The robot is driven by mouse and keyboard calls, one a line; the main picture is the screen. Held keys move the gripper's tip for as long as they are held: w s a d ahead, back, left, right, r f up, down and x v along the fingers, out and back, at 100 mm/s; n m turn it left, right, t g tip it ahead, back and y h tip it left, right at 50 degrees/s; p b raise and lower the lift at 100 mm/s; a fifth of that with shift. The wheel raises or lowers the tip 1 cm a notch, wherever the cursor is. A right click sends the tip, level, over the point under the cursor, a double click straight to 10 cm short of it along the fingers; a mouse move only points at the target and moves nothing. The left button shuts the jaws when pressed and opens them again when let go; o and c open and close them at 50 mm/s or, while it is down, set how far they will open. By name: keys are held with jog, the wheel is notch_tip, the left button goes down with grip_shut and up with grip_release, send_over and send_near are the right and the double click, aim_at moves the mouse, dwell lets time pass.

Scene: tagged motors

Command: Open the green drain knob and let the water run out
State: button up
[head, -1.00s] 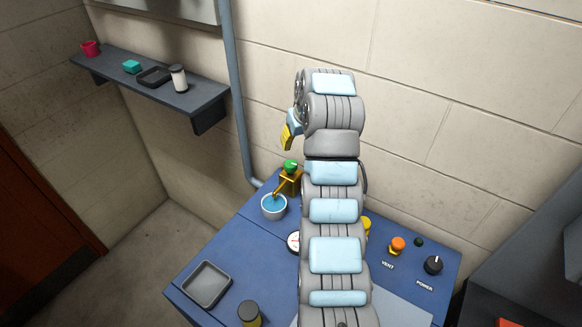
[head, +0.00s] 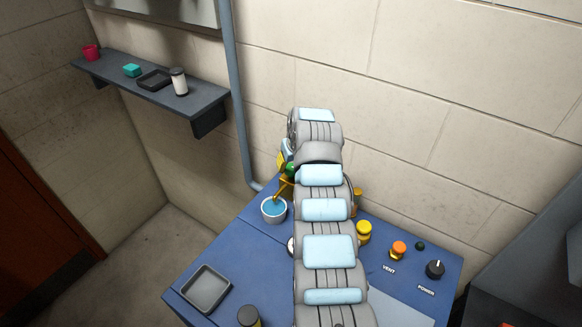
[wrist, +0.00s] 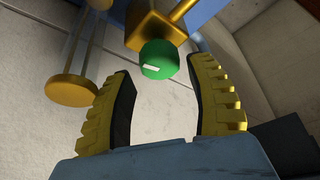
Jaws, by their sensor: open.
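The green drain knob (wrist: 158,59) sits on a brass valve body (wrist: 147,30) in the wrist view. It carries a small white mark. My gripper (wrist: 163,82) is open, its two yellow-and-black fingers apart, with the knob just beyond and between the fingertips. I see no contact. In the head view the knob (head: 290,170) is partly hidden beside my arm. A brass spout (head: 282,190) leads down to a pale cup (head: 273,217) with blue water in it.
A grey pipe (head: 238,100) runs down the wall behind. A shelf (head: 205,105) holds small items.

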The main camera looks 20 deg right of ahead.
jog(key=shift+x, duration=1.35)
jog(key=shift+s, duration=0.1)
jog(key=c, duration=0.9)
